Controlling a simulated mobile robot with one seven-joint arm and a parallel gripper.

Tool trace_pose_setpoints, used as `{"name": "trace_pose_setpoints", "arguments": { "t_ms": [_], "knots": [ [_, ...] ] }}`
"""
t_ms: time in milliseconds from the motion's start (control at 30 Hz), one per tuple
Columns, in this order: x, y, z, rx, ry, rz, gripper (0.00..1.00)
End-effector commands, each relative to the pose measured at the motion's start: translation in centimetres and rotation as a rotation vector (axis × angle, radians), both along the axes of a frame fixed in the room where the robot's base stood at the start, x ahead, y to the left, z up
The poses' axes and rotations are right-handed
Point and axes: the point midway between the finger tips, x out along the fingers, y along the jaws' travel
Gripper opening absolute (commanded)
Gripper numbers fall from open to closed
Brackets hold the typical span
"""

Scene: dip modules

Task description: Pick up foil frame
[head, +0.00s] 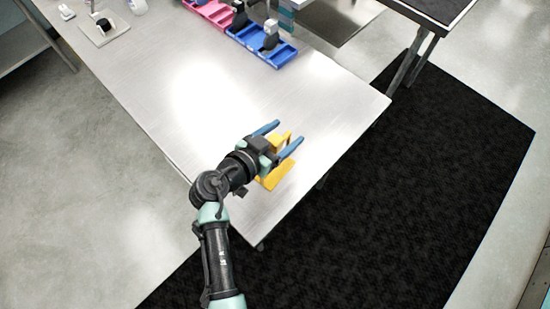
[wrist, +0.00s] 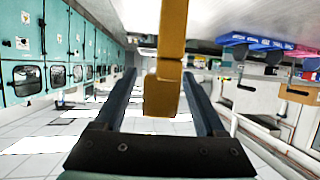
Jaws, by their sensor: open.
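The foil frame (head: 271,181) is an orange-yellow piece near the front right corner of the steel table, partly hidden under my gripper. In the wrist view the foil frame (wrist: 171,38) shows as an orange bar running from the top edge down between the two fingers. My gripper (head: 287,133) is open, with its blue fingers on either side of part of the frame. In the wrist view my gripper (wrist: 160,80) has clear gaps visible beside the bar, so it does not appear closed on it.
A blue tray (head: 284,55) and a pink tray (head: 205,12) with dark-topped items stand at the far edge. A pale plate (head: 104,31) lies at the far left. The table (head: 160,95) is bare between. A black mat (head: 400,190) covers the floor to the right.

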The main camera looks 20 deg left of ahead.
Motion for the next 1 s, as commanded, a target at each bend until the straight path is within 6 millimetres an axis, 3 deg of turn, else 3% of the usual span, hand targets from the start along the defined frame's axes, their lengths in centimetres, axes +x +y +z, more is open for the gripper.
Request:
{"name": "trace_pose_setpoints", "arguments": {
  "t_ms": [133,533,1000],
  "knots": [
    [-0.01,-0.01,-0.02,0.0,0.0,0.0,0.71],
    [-0.04,0.0,-0.01,0.0,0.0,0.0,0.0],
    [-0.04,0.01,0.01,0.001,0.0,0.0,0.0]
  ]
}}
